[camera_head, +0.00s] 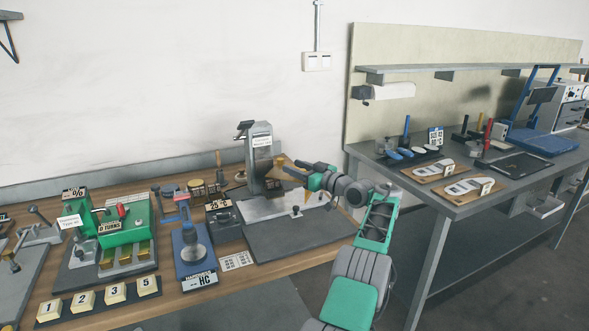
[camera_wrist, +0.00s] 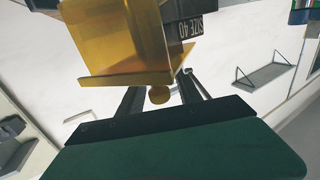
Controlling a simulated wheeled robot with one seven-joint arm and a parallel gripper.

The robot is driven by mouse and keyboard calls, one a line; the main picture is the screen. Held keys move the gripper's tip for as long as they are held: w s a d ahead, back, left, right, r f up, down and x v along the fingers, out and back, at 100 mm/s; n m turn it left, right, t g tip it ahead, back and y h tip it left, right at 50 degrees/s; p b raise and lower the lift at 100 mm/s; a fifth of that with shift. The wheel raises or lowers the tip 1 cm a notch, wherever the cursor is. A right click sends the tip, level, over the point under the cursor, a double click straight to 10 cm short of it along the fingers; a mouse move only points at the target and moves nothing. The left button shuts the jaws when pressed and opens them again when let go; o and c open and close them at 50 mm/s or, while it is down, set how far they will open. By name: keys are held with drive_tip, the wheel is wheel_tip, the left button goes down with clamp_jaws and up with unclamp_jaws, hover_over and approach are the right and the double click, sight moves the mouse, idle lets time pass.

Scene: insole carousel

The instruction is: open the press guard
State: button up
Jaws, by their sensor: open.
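The press (camera_head: 260,150) is a grey upright column on a base plate on the wooden bench. In the wrist view its guard (camera_wrist: 108,38) is a bent amber panel with a lip along its lower edge. A small round amber knob (camera_wrist: 159,95) is by that lip. My gripper (camera_wrist: 161,94) is open, with one dark finger on each side of the knob. Whether either finger touches it cannot be told. In the head view my gripper (camera_head: 305,171) is at the press's right side, and the guard is small and partly hidden there.
A dark label reading SIZE 40 (camera_wrist: 190,28) appears upside down behind the guard. Left of the press are a blue hardness tester (camera_head: 192,250), a green machine (camera_head: 125,222) and numbered blocks (camera_head: 115,293). A grey table (camera_head: 460,205) with insole boards stands right. A dark mat (camera_head: 300,238) lies before the press.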

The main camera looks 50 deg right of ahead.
drive_tip(key=shift+s, duration=0.1)
drive_tip(key=s+b, duration=0.1)
drive_tip(key=s, duration=0.6)
drive_tip(key=shift+s+a, duration=0.25)
drive_tip(key=shift+a, duration=0.15)
drive_tip(key=shift+c, duration=0.3)
